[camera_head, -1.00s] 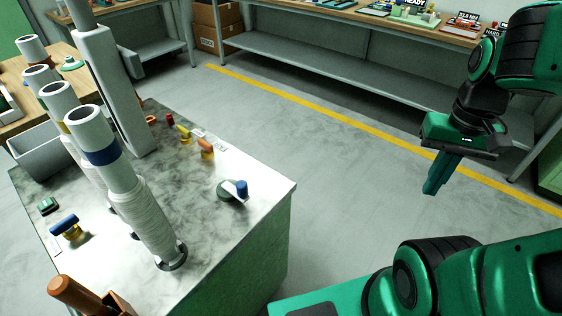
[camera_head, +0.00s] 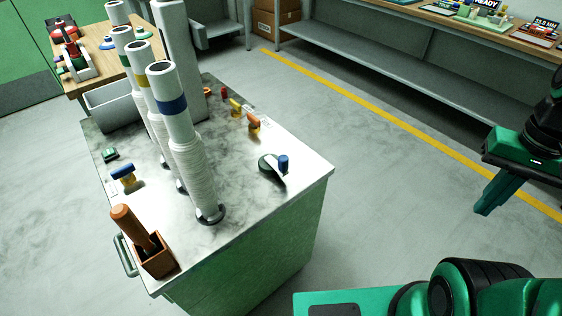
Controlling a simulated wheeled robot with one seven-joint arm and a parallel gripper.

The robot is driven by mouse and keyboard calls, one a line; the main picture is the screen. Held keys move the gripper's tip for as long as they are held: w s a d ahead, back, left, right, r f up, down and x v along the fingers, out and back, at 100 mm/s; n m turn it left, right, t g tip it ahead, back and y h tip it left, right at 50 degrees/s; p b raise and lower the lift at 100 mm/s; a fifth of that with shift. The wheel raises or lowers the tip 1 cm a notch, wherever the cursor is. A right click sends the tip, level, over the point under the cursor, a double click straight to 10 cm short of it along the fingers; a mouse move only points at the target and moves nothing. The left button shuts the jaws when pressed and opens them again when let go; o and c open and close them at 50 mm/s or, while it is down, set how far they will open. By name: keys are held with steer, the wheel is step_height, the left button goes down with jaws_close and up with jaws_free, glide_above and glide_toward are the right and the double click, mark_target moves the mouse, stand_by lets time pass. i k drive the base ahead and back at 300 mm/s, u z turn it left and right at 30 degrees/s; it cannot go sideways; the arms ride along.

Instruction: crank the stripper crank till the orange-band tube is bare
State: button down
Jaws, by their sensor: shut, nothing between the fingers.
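Several white tubes stand upright in a row on the cart top. The nearest has a blue band (camera_head: 171,106); its lower length wears a white ribbed wrap (camera_head: 197,170). The tube behind it has a yellow band (camera_head: 141,81). Farther tubes overlap, and I cannot make out an orange band. A crank (camera_head: 272,168) with a dark round base, pale arm and blue knob sits near the cart's right corner; no label shows that it is the stripper crank. My gripper (camera_head: 484,209) is shut and empty, over the floor well right of the cart, touching nothing.
The marble-topped cart (camera_head: 240,190) also holds red, yellow and orange handles (camera_head: 253,120), a blue-topped knob (camera_head: 122,174), a grey bin (camera_head: 105,106) and a brown holder (camera_head: 158,262) with a wooden-handled tool. Grey floor is clear between cart and back bench (camera_head: 400,70).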

mark_target(281, 166)
steer(key=u, duration=0.05)
steer(key=k, duration=0.7)
steer(key=u, duration=1.05)
steer(key=i, duration=1)
